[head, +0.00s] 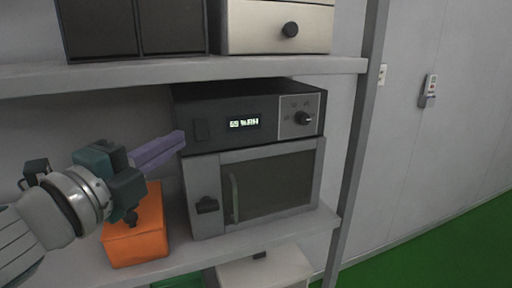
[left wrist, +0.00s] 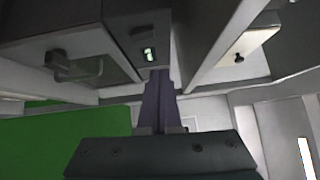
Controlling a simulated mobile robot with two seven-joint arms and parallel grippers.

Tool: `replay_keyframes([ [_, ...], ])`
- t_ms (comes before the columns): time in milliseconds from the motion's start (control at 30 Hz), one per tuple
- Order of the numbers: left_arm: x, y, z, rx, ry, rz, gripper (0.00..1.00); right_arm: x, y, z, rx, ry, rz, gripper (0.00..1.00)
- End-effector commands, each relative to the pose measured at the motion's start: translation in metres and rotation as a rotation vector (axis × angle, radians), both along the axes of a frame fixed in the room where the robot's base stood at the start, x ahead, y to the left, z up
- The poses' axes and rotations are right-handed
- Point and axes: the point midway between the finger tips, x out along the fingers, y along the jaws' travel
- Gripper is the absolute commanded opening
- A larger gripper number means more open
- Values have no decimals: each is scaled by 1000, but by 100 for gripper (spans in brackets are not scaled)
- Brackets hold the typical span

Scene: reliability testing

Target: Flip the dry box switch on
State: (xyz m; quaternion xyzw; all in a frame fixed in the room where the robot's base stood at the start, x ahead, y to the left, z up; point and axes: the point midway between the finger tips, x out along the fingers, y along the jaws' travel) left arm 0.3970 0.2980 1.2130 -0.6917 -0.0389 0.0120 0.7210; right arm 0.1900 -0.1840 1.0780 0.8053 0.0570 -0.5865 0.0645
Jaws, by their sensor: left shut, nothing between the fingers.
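The dry box (head: 255,165) is a dark-topped cabinet with a glass door, standing on the middle shelf. Whether the switch is on or off I cannot tell. My left gripper (head: 182,138) has its purple fingers shut and empty, tips by the panel's left edge, just left of the switch. In the left wrist view the fingers (left wrist: 159,80) point at the panel near the display (left wrist: 148,54). Contact is unclear. My right gripper is not in view.
An orange box (head: 135,245) stands on the shelf below my left gripper, left of the dry box. The upper shelf (head: 270,67) runs just above the dry box. A shelf post (head: 352,150) stands to its right. Green floor (head: 440,245) lies beyond.

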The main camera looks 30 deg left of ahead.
Motion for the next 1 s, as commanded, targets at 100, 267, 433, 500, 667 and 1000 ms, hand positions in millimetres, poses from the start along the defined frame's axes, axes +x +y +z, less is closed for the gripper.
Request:
replay_keyframes([
  [100, -20, -1, 0, 0, 2, 0, 0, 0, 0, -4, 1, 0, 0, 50],
  [267, -34, -3, 2, 1, 1, 0, 0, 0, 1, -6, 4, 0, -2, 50],
  [433, -38, -3, 4, 1, 0, 0, 0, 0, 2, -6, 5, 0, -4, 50],
  [500, -38, -3, 4, 1, 0, 0, 0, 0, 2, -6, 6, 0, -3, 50],
  [667, -38, -3, 4, 1, 0, 0, 0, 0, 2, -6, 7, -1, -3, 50],
  [1000, -39, 1, 1, -78, 20, 44, 0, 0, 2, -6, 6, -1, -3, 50],
])
